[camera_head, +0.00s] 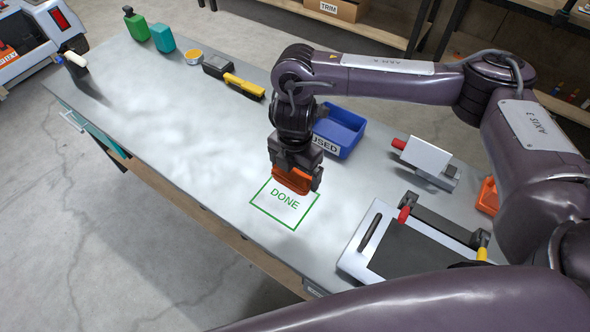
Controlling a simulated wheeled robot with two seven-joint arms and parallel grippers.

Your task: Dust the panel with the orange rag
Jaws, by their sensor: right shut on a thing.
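My right gripper (296,178) is shut on the orange rag (291,181), which shows as a small folded block between the fingers. It is just above or touching the upper edge of a green-outlined square marked DONE (283,208); I cannot tell which. A flat dark panel (413,252) in a pale frame with a black handle lies at the table's lower right, apart from the rag and partly hidden by my arm. Whether it carries dust cannot be made out. My left gripper is not in view.
A blue USED bin (345,127) stands just behind my right gripper. A grey block with a red end (428,160) and an orange object (488,196) are to the right. Green bottle (137,26), teal container (163,38) and yellow-black tool (243,86) line the far edge. The table's left middle is clear.

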